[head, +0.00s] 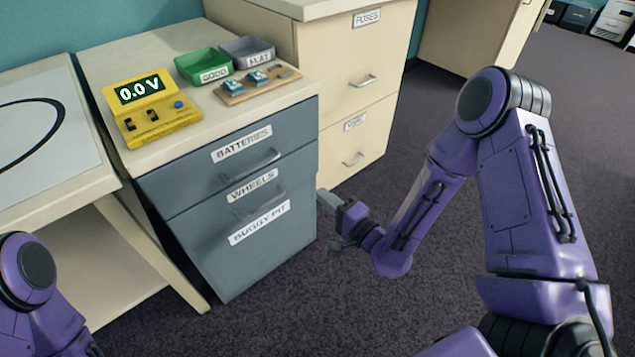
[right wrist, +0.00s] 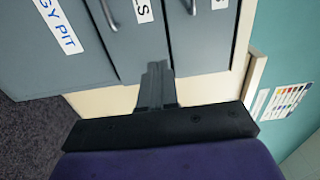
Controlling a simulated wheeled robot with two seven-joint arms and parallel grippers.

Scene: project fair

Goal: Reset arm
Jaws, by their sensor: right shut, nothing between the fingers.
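My right gripper (head: 335,218) is in front of the right edge of the grey drawer cabinet (head: 190,220), low beside the drawers. In the right wrist view its fingers (right wrist: 157,85) are together with nothing between them, and the drawer fronts are behind them. My right arm is purple and bent, reaching in from the right. Of my left arm only a purple part shows at the lower left of the head view; its gripper is out of view.
The drawers, labelled BATTERIES (head: 241,144), WHEELS (head: 251,186) and BUGGY PIT (head: 259,222), look shut. On top are a yellow meter (head: 150,110) reading 0.0 V, a green tray (head: 203,67), a grey tray (head: 247,52) and a wooden board (head: 257,84).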

